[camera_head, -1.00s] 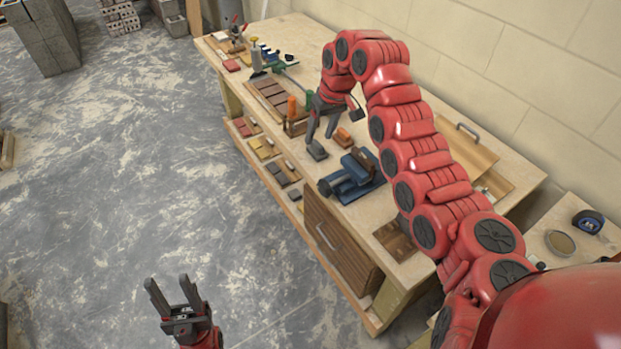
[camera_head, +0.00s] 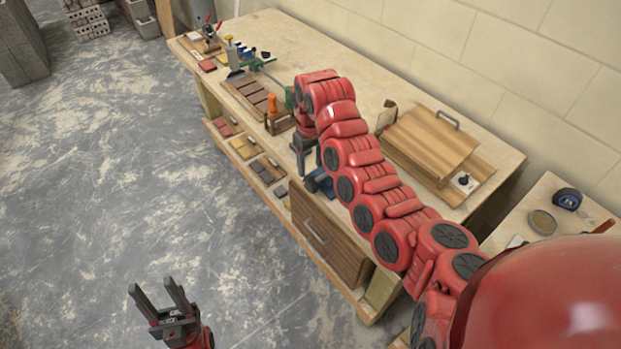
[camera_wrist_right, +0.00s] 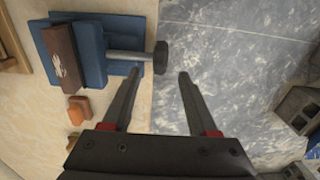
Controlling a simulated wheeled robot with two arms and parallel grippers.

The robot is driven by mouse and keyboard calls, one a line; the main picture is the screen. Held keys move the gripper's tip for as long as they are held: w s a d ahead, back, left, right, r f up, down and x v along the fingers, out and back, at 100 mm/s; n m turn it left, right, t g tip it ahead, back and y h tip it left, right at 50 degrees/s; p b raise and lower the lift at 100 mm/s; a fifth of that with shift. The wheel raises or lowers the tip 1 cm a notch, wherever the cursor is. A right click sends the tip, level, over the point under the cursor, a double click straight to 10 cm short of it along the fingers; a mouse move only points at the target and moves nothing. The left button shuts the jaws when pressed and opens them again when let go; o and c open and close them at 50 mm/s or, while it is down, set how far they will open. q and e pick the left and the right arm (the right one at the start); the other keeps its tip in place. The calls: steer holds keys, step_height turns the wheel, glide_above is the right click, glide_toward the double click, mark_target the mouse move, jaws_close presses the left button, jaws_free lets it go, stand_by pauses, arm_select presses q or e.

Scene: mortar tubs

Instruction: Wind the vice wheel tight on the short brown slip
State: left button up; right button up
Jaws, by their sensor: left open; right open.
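The blue vice (camera_wrist_right: 92,42) stands on the bench, at the upper left of the right wrist view. A brown slip (camera_wrist_right: 62,55) with a pale mark sits at its jaws; I cannot tell how tightly. The vice's screw ends in a dark wheel (camera_wrist_right: 160,58). My right gripper (camera_wrist_right: 159,74) is open and empty, its fingertips just short of the wheel and on either side of it. In the head view my right arm hides most of the vice (camera_head: 318,182), and my right gripper (camera_head: 303,150) points down near it. My left gripper (camera_head: 152,284) is open and empty over the floor.
An orange block (camera_wrist_right: 80,105) lies beside the vice. A rack of brown slips (camera_head: 250,92) and an orange-handled tool (camera_head: 272,103) stand further along the bench (camera_head: 350,72). A wooden board with a handle (camera_head: 430,140) lies behind my right arm. The floor (camera_head: 110,180) is open.

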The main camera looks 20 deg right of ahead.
mark_target(310, 178)
step_height(310, 178, down, 6)
steer(key=shift+r+p, duration=0.15)
steer(key=shift+p, duration=0.75)
steer(key=shift+f, duration=0.55)
jaws_close()
